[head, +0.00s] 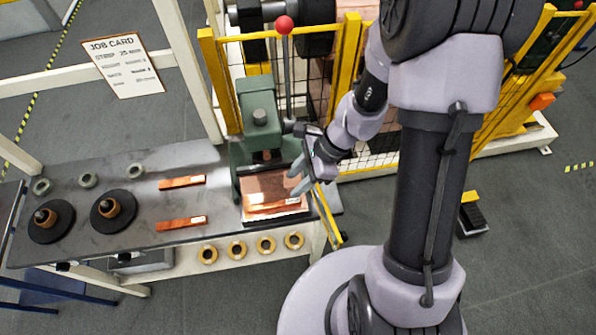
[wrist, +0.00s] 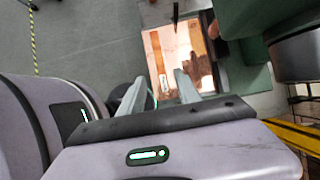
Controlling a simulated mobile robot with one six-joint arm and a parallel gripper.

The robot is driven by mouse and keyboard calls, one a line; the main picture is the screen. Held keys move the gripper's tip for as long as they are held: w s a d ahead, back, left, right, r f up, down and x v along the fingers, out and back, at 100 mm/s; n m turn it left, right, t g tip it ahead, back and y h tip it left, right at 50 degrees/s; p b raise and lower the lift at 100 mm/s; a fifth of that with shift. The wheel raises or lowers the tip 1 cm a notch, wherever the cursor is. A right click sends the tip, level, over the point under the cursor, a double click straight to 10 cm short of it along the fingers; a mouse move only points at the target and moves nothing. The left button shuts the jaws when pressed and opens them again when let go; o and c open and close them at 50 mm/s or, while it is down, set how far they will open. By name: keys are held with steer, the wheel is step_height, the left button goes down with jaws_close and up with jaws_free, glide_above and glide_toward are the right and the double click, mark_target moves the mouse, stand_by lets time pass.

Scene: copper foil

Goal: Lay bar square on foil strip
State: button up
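The foil strip (head: 268,184) is a shiny copper sheet lying flat on the bench under the green press; it also shows in the wrist view (wrist: 176,62). A copper bar (head: 270,207) with a pale label at its right end lies on the foil near its front edge. It looks nearly parallel to that edge. In the wrist view the bar (wrist: 155,52) runs along the left side of the foil. My gripper (head: 298,179) is above the right side of the foil. Its fingers (wrist: 160,84) are spread with nothing between them, apart from the bar.
Two more copper bars (head: 183,181) (head: 181,223) lie on the bench (head: 80,170) to the left. The green press (head: 259,115) with its red-knobbed lever stands behind the foil. Black discs (head: 113,211) sit further left. Yellow mesh guarding (head: 225,85) stands behind the bench.

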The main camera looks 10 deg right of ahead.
step_height(320, 180, up, 12)
steer(key=n+t+h, duration=0.1)
steer(key=n, duration=0.4)
steer(key=s+d+r+n+t+h, duration=0.1)
steer(key=s+r+n+t+h, duration=0.2)
steer(key=s+r+n, duration=0.6)
step_height(320, 180, up, 5)
steer(key=shift+s+d+f+t, duration=0.25)
steer(key=shift+s+t, duration=0.55)
steer(key=shift+s, duration=0.25)
step_height(320, 180, down, 14)
steer(key=b, duration=1.4)
steer(key=shift+f, duration=0.2)
